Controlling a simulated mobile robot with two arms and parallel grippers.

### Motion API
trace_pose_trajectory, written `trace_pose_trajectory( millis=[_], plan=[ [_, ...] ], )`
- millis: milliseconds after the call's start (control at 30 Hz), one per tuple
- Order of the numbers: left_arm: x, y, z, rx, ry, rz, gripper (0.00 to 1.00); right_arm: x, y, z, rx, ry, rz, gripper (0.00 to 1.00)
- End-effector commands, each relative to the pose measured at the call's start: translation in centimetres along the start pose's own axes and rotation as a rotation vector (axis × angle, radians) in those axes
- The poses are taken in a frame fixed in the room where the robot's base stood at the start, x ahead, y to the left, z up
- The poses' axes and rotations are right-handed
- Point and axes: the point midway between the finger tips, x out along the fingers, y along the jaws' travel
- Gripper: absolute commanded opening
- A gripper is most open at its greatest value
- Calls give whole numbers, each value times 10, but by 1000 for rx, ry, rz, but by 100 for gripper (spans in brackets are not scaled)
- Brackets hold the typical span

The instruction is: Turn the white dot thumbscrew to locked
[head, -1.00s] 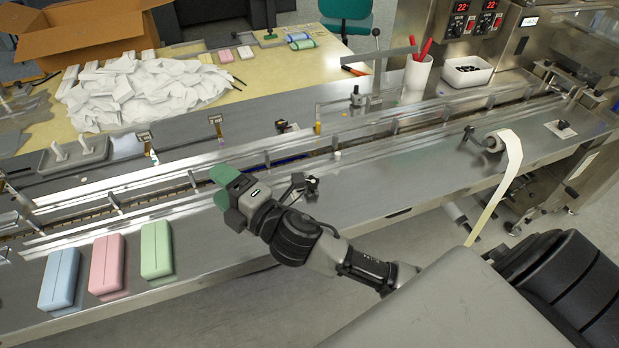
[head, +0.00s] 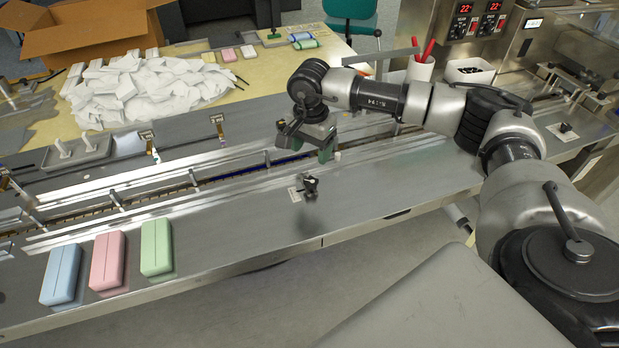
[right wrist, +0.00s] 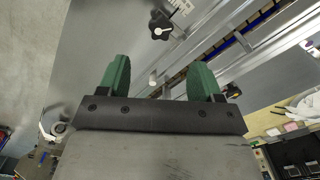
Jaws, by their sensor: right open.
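I cannot read the thumbscrew's lock position. My left gripper is not in view.
A black knob (head: 309,187) with a small label plate stands on the steel deck in front of the gripper, and shows in the wrist view (right wrist: 160,25). Blue (head: 62,275), pink (head: 107,262) and green (head: 156,248) packs lie at left. Guide rails run along the conveyor.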

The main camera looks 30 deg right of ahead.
Motion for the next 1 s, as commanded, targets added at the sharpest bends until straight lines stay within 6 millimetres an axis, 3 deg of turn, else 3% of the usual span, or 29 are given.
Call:
trace_pose_trajectory(
  millis=[500, 700, 967, 1000],
  plan=[
    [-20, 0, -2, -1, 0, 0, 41, 87, 0, 3, 1, -7, 1, 65],
    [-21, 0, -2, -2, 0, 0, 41, 101, -1, 3, 0, -7, -1, 65],
    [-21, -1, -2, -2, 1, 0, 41, 102, -1, 3, 0, -7, -2, 65],
    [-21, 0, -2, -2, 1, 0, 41, 102, -1, 3, 0, -7, -2, 59]
  ],
)
